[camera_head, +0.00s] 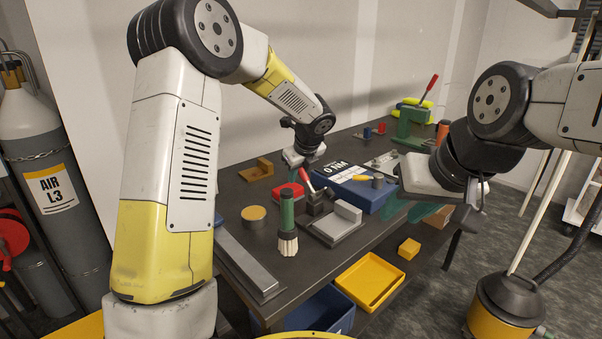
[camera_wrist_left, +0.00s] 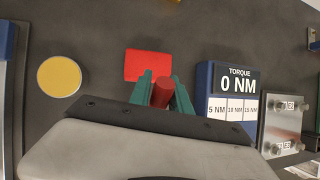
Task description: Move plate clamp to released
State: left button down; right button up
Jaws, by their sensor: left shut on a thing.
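The plate clamp (camera_head: 316,203) stands near the front middle of the bench in the head view, a dark metal body with a red handle (camera_head: 305,180) that leans up and to the left. My left gripper (camera_head: 297,175) reaches down from the back. In the left wrist view its green fingers (camera_wrist_left: 162,92) are shut on the red handle (camera_wrist_left: 161,91), with the handle's round end between them. The clamp's lower part is hidden there by the gripper body. My right gripper (camera_head: 408,211) is over the bench's right front edge, its green fingers apart and nothing seen between them.
Beside the clamp are a grey plate with a block (camera_head: 336,228), a blue torque box (camera_head: 357,190) reading 0 NM, a brush (camera_head: 287,225) and a yellow disc (camera_wrist_left: 60,76). A red block (camera_wrist_left: 147,65) lies beyond the fingers. A yellow tray (camera_head: 370,281) is below the front edge.

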aim_at(302, 173)
pick_arm(q)
jog(key=c, duration=1.2)
grip_release()
jog(key=shift+f, duration=0.1)
jog(key=v, duration=0.7)
jog(key=shift+s+d+r, duration=0.1)
jog(key=shift+r, duration=0.25)
